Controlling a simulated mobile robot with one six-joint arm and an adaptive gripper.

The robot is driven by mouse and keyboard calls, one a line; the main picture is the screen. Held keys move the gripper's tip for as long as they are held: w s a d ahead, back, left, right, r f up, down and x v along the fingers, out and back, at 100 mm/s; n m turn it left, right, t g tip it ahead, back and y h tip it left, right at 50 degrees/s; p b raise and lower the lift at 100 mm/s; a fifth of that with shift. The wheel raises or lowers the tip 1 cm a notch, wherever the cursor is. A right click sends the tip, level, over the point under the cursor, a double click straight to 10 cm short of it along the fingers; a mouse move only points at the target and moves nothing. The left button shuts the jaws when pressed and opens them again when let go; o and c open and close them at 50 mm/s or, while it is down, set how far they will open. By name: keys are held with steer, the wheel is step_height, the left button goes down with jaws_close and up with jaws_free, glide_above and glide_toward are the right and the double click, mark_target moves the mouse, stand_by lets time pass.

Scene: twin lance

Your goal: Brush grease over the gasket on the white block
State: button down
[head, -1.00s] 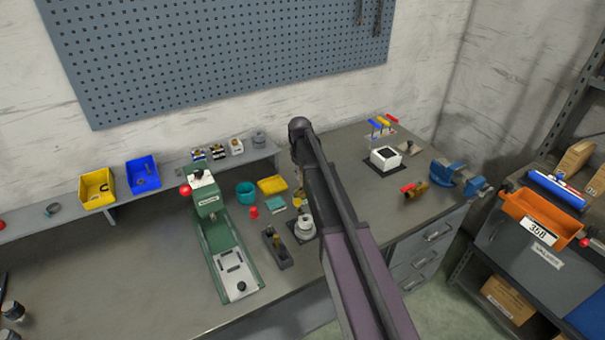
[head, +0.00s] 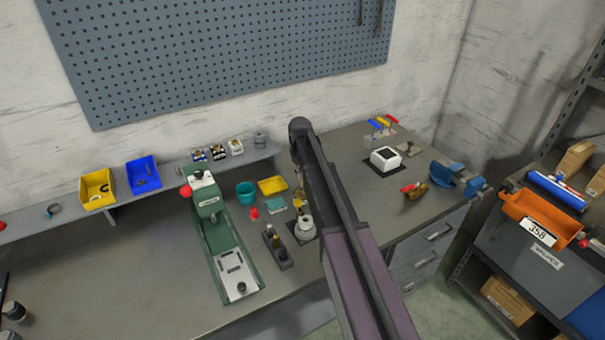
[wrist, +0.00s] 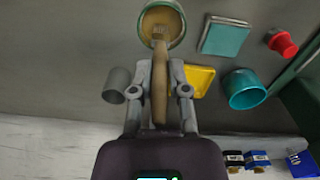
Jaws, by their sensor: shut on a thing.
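My gripper (wrist: 160,92) is shut on a brush with a wooden handle (wrist: 160,75). The brush points away from my gripper to a round jar (wrist: 145,36) with tan stuff inside, and its end overlaps the jar's opening. The wrist view does not show clearly whether the bristles touch the contents. In the head view my arm hides most of the gripper, above a pale round pot (head: 304,228). The gasket is too small to make out separately.
A green press (head: 222,245) and a dark holder (head: 280,252) stand left of my arm. A teal cup (head: 246,192), yellow tray (head: 272,185) and red piece (head: 254,213) lie nearby. Bench between arm and block looks clear.

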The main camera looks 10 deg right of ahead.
steer(key=shift+r+p, duration=3.15)
steer(key=shift+r, duration=0.25)
steer(key=shift+f, duration=0.15)
steer(key=shift+f+b, duration=0.85)
steer(key=shift+b, duration=0.15)
steer(key=c, duration=1.3)
jaws_free()
jaws_close()
steer(key=shift+s+d, duration=0.1)
steer(key=shift+s, duration=0.05)
